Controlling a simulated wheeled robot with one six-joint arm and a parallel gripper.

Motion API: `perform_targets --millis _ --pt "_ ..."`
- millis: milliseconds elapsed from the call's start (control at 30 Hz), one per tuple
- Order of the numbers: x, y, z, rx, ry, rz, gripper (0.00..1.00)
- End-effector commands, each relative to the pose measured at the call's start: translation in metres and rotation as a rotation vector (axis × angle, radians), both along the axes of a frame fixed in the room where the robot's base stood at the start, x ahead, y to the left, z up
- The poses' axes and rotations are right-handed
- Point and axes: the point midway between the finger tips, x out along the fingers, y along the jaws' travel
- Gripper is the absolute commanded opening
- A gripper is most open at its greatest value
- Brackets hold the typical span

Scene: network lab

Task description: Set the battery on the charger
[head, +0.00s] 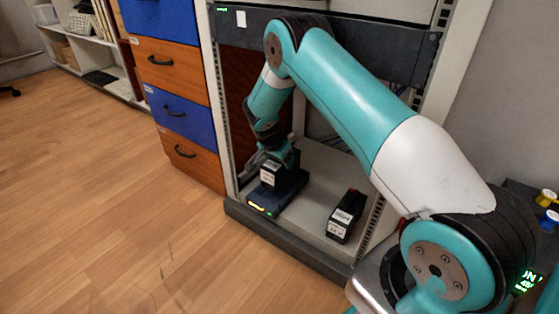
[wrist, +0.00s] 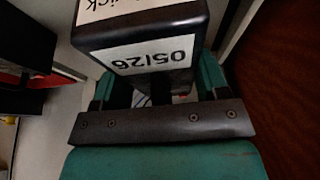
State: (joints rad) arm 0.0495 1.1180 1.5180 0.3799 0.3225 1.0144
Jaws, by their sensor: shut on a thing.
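A black battery (head: 270,179) with a white label is held in my gripper (head: 279,160), low inside the open rack. In the wrist view the battery (wrist: 150,57) fills the space between the two teal fingers of my gripper (wrist: 155,88), its label reading 05|26 upside down. The charger (head: 260,211) is a flat dark unit on the rack floor with lit orange and green marks on its front. The battery is upright directly over the charger's rear part; I cannot tell whether it is fully seated or just above.
A second black block with white labels and a little red (head: 345,216) stands on the rack floor (head: 312,205) to the right. Rack posts (head: 219,110) bound the opening. Blue and orange drawers (head: 172,70) stand left. The wooden floor (head: 110,200) is clear.

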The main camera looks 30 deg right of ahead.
Motion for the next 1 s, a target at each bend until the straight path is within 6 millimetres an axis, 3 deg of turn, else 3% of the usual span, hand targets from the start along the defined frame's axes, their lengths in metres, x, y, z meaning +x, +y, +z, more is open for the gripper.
perform_targets --millis 700,1000 --pt "0.0 -0.004 -0.038 -0.002 -0.004 -0.004 0.07" --pt "0.0 -0.004 -0.044 -0.002 -0.005 -0.004 0.07"
